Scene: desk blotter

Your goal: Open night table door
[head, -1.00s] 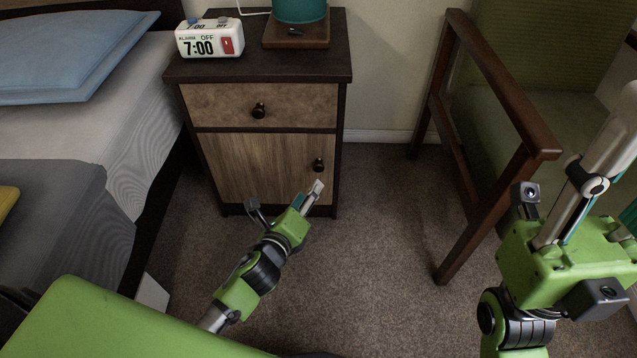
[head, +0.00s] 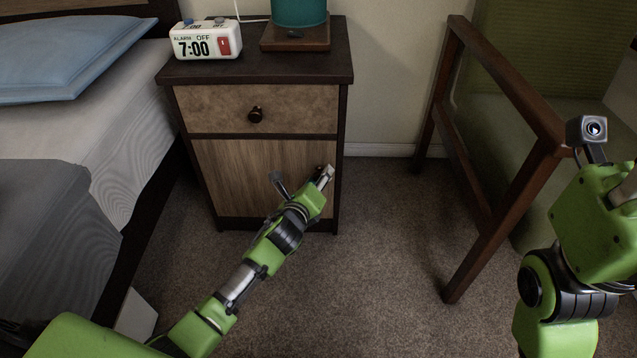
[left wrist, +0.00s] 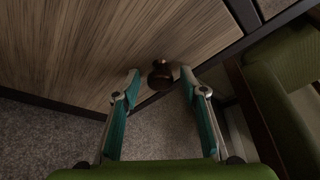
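The night table (head: 342,135) has a drawer with a dark knob on top and a wood-grain door (head: 232,172) below, which is closed. My left gripper (head: 326,174) is at the door's right edge and covers most of the door's knob in the head view. In the left wrist view the dark round door knob (left wrist: 160,77) lies between the tips of the open left gripper (left wrist: 158,76), with small gaps at its sides. My right arm shows at the right of the head view, beside the chair; its fingertips are out of frame.
A bed (head: 120,130) with a blue pillow stands close on the left. A wooden armchair (head: 500,160) with green upholstery stands on the right. An alarm clock (head: 206,40) and a teal lamp base (head: 299,12) are on the table. Carpet (head: 390,250) in front is clear.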

